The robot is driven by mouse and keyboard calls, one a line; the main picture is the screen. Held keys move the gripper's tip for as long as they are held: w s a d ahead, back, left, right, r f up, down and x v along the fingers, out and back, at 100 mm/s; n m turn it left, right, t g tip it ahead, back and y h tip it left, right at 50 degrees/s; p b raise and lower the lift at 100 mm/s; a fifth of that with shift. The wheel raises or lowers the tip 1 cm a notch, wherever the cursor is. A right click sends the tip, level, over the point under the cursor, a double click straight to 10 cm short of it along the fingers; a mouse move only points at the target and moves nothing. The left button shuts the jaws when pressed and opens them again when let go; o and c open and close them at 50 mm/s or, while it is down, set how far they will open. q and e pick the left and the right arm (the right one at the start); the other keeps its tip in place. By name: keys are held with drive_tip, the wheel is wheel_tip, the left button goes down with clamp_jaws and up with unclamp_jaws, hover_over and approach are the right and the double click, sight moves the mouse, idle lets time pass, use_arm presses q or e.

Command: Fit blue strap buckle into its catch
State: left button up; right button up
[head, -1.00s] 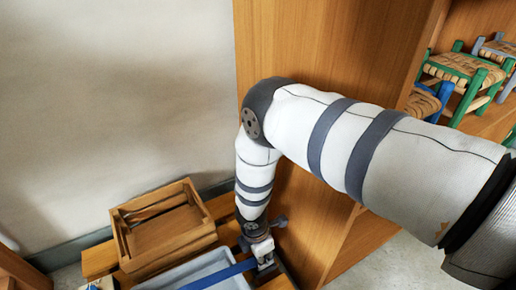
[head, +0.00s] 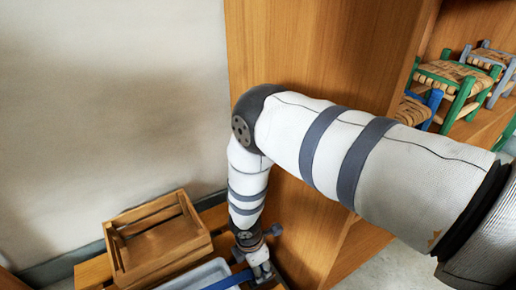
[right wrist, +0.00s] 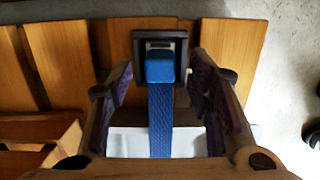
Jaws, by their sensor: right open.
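The blue buckle (right wrist: 160,68) is a small block on the end of a blue strap (right wrist: 160,120). In the right wrist view it lies over the lower part of the dark square catch (right wrist: 173,36), with a pale strip showing above it. I cannot tell how deep it sits. My right gripper (right wrist: 165,88) is open, one finger on each side of the strap, with gaps to both. In the head view the right gripper (head: 260,268) is low in the picture, and the strap (head: 228,281) runs left from it. My left gripper is not in view.
A wooden crate (head: 160,262) stands left of the gripper on a slatted wooden surface (head: 92,272). A pale tray (head: 190,277) lies under the strap. A tall wooden panel (head: 290,65) rises close behind my right arm. Small woven stools (head: 445,72) stand on shelves at right.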

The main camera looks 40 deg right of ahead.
sight(253, 277)
wheel_tip(253, 277, up, 11)
drive_tip(key=a+p, duration=0.1)
drive_tip(key=p, duration=0.2)
drive_tip(key=s+a+f+m+g+y, duration=0.1)
drive_tip(key=s+a+f+m+g, duration=0.1)
drive_tip(key=s, duration=0.8)
drive_tip(key=s+a+f+m+g+y, duration=0.1)
drive_tip(key=s+a+f+m, duration=0.15)
drive_tip(key=s, duration=0.65)
drive_tip(key=s+a+f+m+g+y, duration=0.1)
drive_tip(key=s+a+f+m+g, duration=0.15)
drive_tip(key=s, duration=0.75)
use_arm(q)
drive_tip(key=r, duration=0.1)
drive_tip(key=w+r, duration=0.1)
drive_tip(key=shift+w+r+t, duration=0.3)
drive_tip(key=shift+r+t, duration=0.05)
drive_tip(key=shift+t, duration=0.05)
use_arm(e)
drive_tip(key=s+d+r+m+g, duration=0.1)
drive_tip(key=s+r+m, duration=0.3)
drive_tip(key=s, duration=0.8)
drive_tip(key=s+d+r+m+g+h, duration=0.1)
drive_tip(key=s+r+m, duration=0.3)
drive_tip(key=s+r, duration=0.4)
drive_tip(key=s+g, duration=0.1)
drive_tip(key=s, duration=0.4)
drive_tip(key=shift+d+r+h, duration=0.15)
drive_tip(key=shift+d+h, duration=0.15)
drive_tip(key=shift+d, duration=0.05)
